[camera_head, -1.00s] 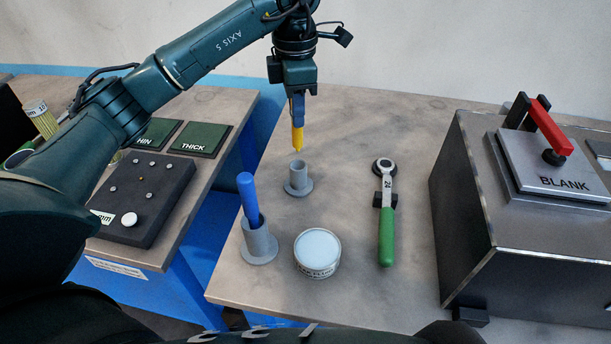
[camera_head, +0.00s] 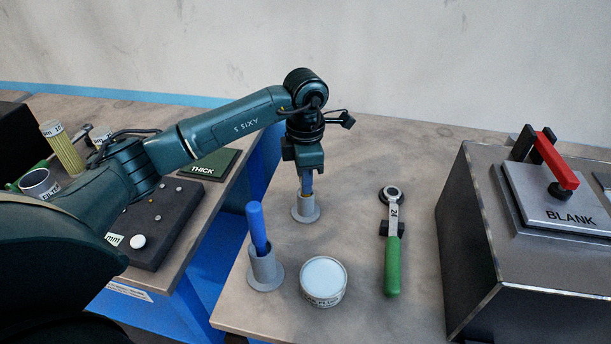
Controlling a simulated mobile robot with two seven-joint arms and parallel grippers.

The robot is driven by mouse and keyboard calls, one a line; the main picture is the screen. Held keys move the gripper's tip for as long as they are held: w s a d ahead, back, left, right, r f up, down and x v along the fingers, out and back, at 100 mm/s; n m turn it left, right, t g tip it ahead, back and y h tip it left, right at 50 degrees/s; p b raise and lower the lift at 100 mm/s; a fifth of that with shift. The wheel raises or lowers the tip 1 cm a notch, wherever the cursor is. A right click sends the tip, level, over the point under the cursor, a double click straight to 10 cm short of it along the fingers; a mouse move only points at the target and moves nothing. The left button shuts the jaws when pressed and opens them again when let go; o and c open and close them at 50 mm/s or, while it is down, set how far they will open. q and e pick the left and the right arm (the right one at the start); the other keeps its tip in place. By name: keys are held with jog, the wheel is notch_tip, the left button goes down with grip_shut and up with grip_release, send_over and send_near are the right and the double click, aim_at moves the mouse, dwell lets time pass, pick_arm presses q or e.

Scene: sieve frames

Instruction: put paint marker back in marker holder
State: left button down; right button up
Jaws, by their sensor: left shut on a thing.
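My right gripper is not in view.
A larger grey holder (camera_head: 264,271) with a blue-handled tool (camera_head: 257,228) stands in front. A round tin (camera_head: 323,281), a green-handled ratchet (camera_head: 392,262) and a large metal box (camera_head: 475,235) are to the right. The table (camera_head: 365,160) is clear behind.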

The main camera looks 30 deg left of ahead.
pick_arm(q)
jog(key=c, duration=1.3)
grip_release()
jog(key=shift+f, duration=0.1)
notch_tip(320, 180, up, 12)
jog(key=shift+r+b, duration=0.2)
jog(key=shift+b, duration=0.35)
jog(key=shift+f, duration=0.1)
